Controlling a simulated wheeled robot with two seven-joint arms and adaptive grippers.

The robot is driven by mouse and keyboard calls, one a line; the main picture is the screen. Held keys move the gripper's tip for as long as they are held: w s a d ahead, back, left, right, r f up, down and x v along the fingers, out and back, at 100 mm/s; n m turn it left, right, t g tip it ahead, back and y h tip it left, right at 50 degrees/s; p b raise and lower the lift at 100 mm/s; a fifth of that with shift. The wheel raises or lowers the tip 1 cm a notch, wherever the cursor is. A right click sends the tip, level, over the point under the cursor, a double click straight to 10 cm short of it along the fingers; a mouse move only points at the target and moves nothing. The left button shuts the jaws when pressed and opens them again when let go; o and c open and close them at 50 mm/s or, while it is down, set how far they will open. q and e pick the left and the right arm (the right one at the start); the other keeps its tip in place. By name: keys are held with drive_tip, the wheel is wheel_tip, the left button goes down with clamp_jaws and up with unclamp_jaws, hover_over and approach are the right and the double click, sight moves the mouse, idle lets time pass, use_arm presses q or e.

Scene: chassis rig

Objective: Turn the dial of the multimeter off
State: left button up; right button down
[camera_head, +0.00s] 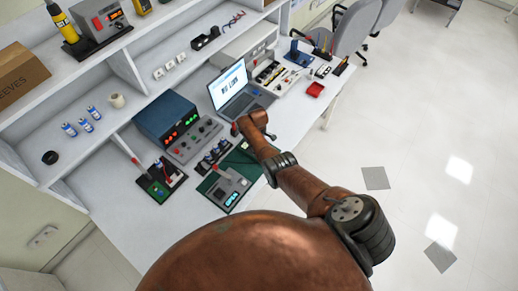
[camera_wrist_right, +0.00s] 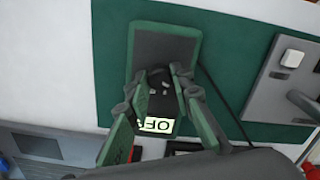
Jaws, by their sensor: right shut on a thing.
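The multimeter (camera_wrist_right: 165,48) lies on a green mat (camera_wrist_right: 112,40) in the right wrist view, a dark face in a green casing. The dial is mostly hidden between the fingertips. In the head view, my right gripper (camera_head: 253,131) is over the far part of the green mat, and my arm hides most of the multimeter. My left gripper is not in view.
A grey unit with a cyan display (camera_head: 231,187) stands on the mat close by. A laptop (camera_head: 233,88), a blue instrument (camera_head: 166,119) and a small rack (camera_head: 213,156) stand around it. Shelves (camera_head: 105,75) line the back. Open floor lies to the right.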

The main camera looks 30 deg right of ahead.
drive_tip(key=shift+w+r, duration=0.15)
drive_tip(key=c, duration=2)
unclamp_jaws()
drive_tip(key=o, duration=0.3)
wheel_tip(320, 180, up, 12)
drive_tip(key=shift+f, duration=0.1)
